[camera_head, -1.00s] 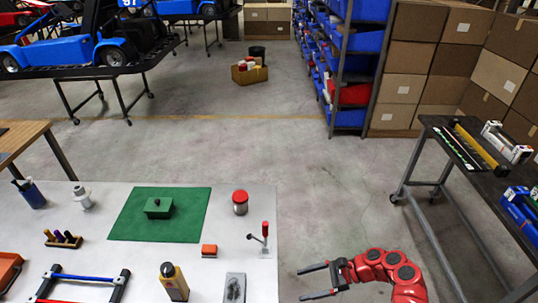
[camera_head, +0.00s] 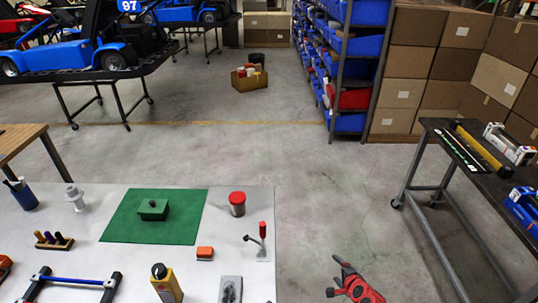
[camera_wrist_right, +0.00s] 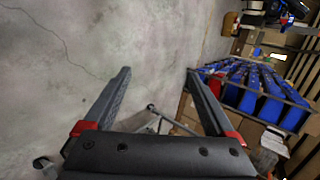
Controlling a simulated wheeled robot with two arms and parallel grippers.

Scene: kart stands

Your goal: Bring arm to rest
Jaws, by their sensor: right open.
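My right gripper (camera_head: 334,276) is at the bottom of the head view, to the right of the white table, over bare floor. Its red arm is cut off by the lower edge of the picture. In the right wrist view the two dark fingers of the right gripper (camera_wrist_right: 157,76) stand wide apart, with nothing between them but floor behind. My left gripper and left arm are not in view.
A dark cart (camera_head: 448,152) stands at right. The floor between (camera_head: 330,190) is clear.

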